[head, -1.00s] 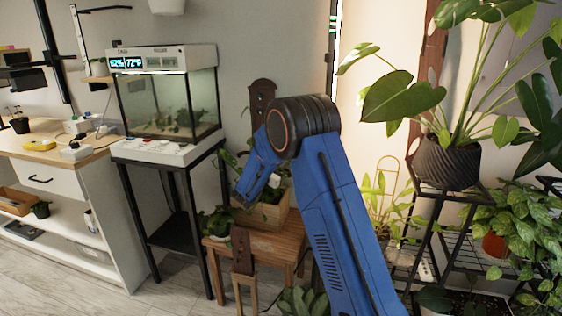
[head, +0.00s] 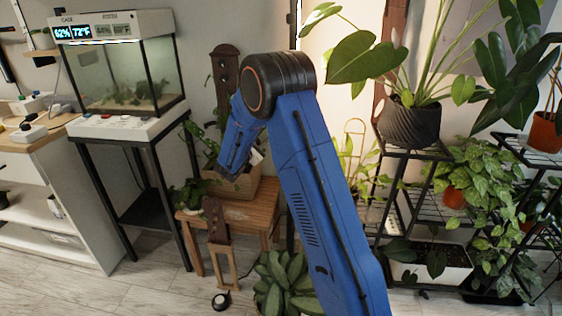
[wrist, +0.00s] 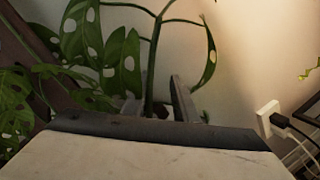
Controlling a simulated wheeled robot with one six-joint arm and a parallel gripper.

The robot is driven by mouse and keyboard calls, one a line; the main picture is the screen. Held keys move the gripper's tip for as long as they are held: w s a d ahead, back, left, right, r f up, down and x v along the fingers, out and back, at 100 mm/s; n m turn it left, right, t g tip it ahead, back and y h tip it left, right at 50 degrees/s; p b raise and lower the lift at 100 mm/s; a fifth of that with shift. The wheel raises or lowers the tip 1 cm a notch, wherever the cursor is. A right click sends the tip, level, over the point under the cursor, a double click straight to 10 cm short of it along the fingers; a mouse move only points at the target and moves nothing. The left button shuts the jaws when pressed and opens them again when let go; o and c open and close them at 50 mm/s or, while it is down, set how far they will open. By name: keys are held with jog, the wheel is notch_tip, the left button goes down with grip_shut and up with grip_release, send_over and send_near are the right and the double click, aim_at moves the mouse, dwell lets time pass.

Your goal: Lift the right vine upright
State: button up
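In the wrist view, a green vine stem (wrist: 151,70) rises between the two fingers of my gripper (wrist: 160,103). The fingers stand apart, one on each side of the stem, and I see a gap beside it. Large leaves with holes (wrist: 122,62) hang left of the stem, and one holed leaf (wrist: 207,62) arches to the right. The vine's base is hidden below the gripper. In the head view, a wooden planter box (head: 243,186) sits on a wooden stool (head: 262,215), with vine leaves (head: 200,140) left of my arm. My gripper is hidden there behind my blue arm.
A dark wooden board (head: 226,75) stands behind the planter. A glass terrarium (head: 130,80) is on a black stand to the left. A black plant rack (head: 400,190) with several potted plants stands to the right. A plug with a cable (wrist: 270,118) is right of the gripper.

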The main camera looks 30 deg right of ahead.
jog(key=s+a+f+m, duration=0.1)
jog(key=s+a, duration=1)
jog(key=a, duration=0.1)
jog(key=s+d+r+m+g, duration=0.2)
jog(key=s+d+m+g, duration=0.1)
jog(key=s, duration=0.5)
jog(key=s+d+r+m+g, duration=0.3)
jog(key=s+d, duration=0.1)
jog(key=s, duration=0.4)
jog(key=shift+s+d+r+g, duration=0.15)
jog(key=shift+s+d+g, duration=0.1)
jog(key=shift+g, duration=0.15)
